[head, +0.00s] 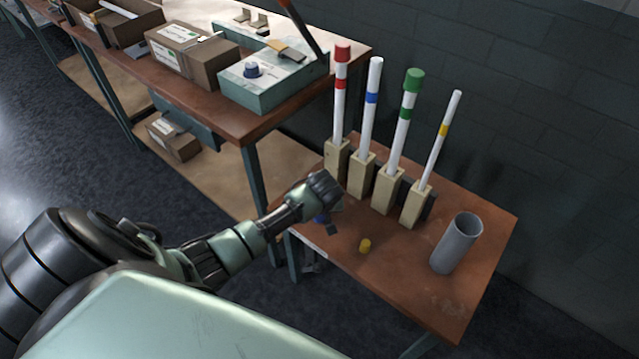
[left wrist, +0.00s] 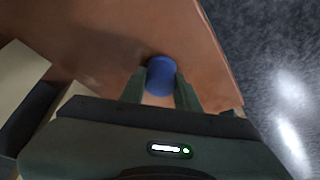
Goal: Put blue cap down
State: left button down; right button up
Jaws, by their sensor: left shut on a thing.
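The blue cap (left wrist: 161,76) is between the fingertips of my left gripper (left wrist: 160,88) in the left wrist view, with the brown table top behind it. My left gripper is shut on the cap. I cannot tell whether the cap touches the table. The tube with the blue band (head: 371,100) stands upright, uncapped, in a wooden block. My right gripper is not in view.
A yellow cap (head: 365,245) lies right of my left gripper. A grey cylinder (head: 456,243) stands at the table's right. Red-capped (head: 341,95), green-capped (head: 405,120) and yellow-banded (head: 440,140) tubes stand in blocks behind. The front right table top is clear.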

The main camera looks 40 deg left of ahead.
pick_arm(q)
jog(key=shift+f, duration=0.1)
jog(key=c, duration=1)
grip_release()
jog(key=shift+c, duration=0.2)
jog(key=shift+d+r, duration=0.1)
jog(key=shift+r, duration=0.45)
jog(key=p+v, duration=0.1)
jog(key=v, duration=1)
jog(key=shift+s+p, duration=0.15)
jog(key=shift+p, duration=0.25)
jog(key=shift+d, duration=0.1)
